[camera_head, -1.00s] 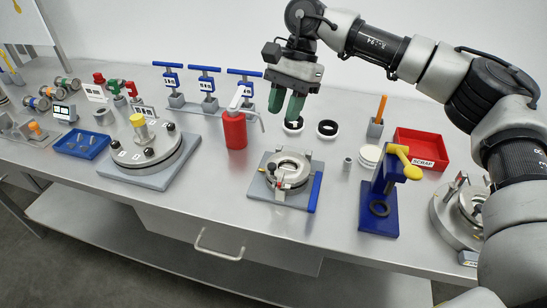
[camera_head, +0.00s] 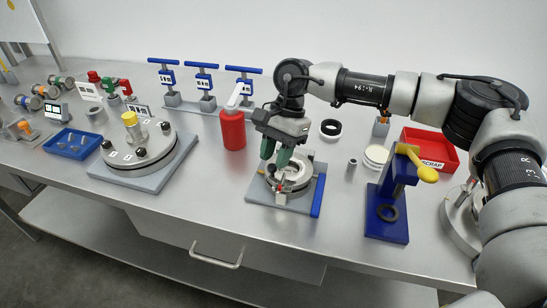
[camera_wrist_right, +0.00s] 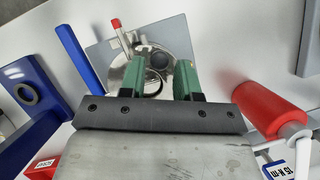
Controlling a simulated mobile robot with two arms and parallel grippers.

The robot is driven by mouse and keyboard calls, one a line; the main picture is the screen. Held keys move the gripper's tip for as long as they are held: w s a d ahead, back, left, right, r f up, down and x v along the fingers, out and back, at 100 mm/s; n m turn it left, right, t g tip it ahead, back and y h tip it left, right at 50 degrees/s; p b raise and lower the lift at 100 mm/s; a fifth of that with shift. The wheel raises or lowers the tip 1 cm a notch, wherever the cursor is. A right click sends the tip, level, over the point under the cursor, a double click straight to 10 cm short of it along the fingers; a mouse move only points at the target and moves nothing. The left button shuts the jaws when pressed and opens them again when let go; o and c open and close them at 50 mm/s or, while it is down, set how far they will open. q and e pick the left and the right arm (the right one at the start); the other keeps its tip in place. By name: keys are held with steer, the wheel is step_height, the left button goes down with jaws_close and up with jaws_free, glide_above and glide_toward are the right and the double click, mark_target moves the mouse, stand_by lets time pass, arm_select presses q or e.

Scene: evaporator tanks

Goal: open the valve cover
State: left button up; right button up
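The valve (camera_head: 298,180) is a round metal body with a ring-shaped top on a grey base plate with a blue bar along its right side. A small red-tipped lever (camera_head: 279,187) stands at its front. My right gripper (camera_head: 275,157) is over the back left part of the valve, green fingers pointing down. In the right wrist view the fingers (camera_wrist_right: 158,75) are apart with nothing clamped between them, and the valve's metal ring (camera_wrist_right: 148,88) shows behind and between them. Whether a fingertip touches it I cannot tell. My left gripper is not in view.
A red bottle (camera_head: 232,130) stands close left of my right gripper. A blue press with a yellow handle (camera_head: 388,208) stands to the right, before a red scrap bin (camera_head: 430,147). A round flanged unit (camera_head: 138,150) is at left. The bench front near the valve is clear.

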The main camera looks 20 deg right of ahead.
steer(key=shift+x, duration=0.85)
steer(key=shift+c, duration=0.4)
jaws_close()
steer(key=shift+a+r, duration=0.15)
